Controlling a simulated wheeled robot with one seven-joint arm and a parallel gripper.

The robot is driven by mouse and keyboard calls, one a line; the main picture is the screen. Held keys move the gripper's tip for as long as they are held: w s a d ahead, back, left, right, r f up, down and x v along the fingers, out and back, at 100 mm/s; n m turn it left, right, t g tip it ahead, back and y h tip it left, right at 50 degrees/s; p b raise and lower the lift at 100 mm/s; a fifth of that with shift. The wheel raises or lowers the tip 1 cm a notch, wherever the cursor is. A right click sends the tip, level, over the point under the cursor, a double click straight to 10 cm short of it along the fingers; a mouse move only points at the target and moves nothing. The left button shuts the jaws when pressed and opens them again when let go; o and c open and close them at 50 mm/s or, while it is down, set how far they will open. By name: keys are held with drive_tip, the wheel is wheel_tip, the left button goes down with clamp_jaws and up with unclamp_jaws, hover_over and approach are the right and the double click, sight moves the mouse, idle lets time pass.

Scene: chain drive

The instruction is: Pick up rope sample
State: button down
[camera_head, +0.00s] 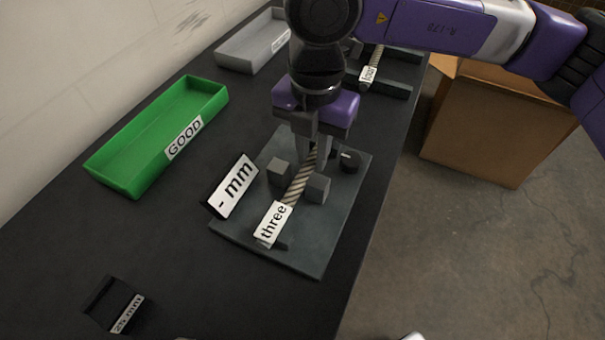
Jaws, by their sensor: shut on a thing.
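The rope sample (299,184) is a short twisted beige rope with a white "three" tag (273,224) at its near end. It lies between two grey blocks on a dark grey plate fixture (325,240). My gripper (315,160) points down over the far part of this rope, with its fingers shut on it. The fingers and purple wrist hide the rope's far end. I cannot tell whether the rope is clear of the plate. A second tagged rope (370,70) lies on a dark rack at the back, partly hidden by my arm.
A white "- mm" sign (234,186) stands at the fixture's left side. A green "GOOD" tray (125,180) and a grey tray (250,45) sit along the wall side. A small black block labelled "25 mm" (112,304) is at front left. A cardboard box (490,130) stands right of the table.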

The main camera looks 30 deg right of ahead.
sight(312, 158)
drive_tip(key=shift+r, duration=0.15)
wheel_tip(312, 158, up, 20)
idle(0.8)
idle(0.9)
drive_tip(key=shift+a, duration=0.1)
